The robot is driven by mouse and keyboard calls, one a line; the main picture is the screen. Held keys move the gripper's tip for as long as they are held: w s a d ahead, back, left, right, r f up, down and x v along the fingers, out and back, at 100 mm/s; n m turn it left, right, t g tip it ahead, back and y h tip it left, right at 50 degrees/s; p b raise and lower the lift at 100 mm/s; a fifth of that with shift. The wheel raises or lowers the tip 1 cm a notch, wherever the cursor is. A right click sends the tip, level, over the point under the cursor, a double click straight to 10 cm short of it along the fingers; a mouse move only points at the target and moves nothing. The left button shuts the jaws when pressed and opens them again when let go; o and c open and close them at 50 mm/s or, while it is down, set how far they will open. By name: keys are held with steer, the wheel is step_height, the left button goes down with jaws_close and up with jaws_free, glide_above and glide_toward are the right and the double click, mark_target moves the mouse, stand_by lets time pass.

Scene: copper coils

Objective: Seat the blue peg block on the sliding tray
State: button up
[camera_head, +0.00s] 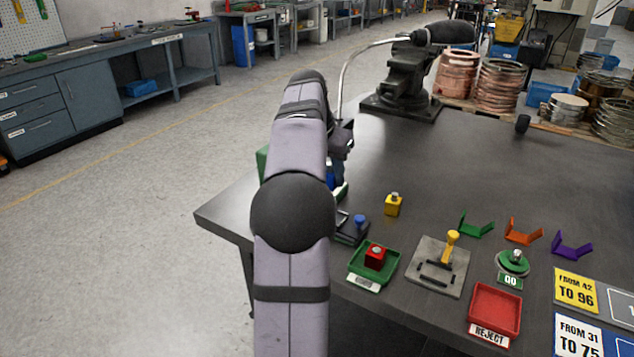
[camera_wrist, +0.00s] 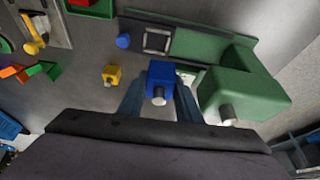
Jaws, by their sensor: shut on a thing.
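The blue peg block (camera_wrist: 161,74), a small cube with a pale round peg, is between the two fingers of my gripper (camera_wrist: 160,92) in the wrist view. My gripper is shut on it. In the head view only a bit of the blue block (camera_head: 331,179) shows beside my arm, which hides most of it. The sliding tray (camera_wrist: 178,44) is dark with a pale square frame and a blue knob (camera_wrist: 123,42); it lies just beyond the block in the wrist view. In the head view the tray (camera_head: 350,236) is partly hidden by my arm. Height above it cannot be told.
A green housing (camera_wrist: 245,88) with a pale peg stands close to the right of my gripper. A yellow peg block (camera_head: 393,206) stands on the table. A green tray (camera_head: 387,272) holds a red block (camera_head: 375,256). A vise (camera_head: 405,85) stands at the back.

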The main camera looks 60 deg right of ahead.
steer(key=shift+s+d+f+m+b, duration=0.15)
steer(key=shift+s+d+f+b, duration=0.2)
steer(key=shift+f+b, duration=0.3)
steer(key=shift+s+d+f+m+b, duration=0.15)
steer(key=shift+s+f+b, duration=0.3)
steer(key=shift+b, duration=0.3)
steer(key=shift+f, duration=0.15)
step_height(320, 180, down, 4)
steer(key=b, duration=0.5)
steer(key=shift+f, duration=0.15)
steer(key=shift+f+b, duration=0.7)
steer(key=shift+f, duration=0.25)
steer(key=shift+a+p, duration=0.1)
steer(key=shift+p, duration=0.4)
steer(key=shift+f, duration=0.5)
stand_by(0.4)
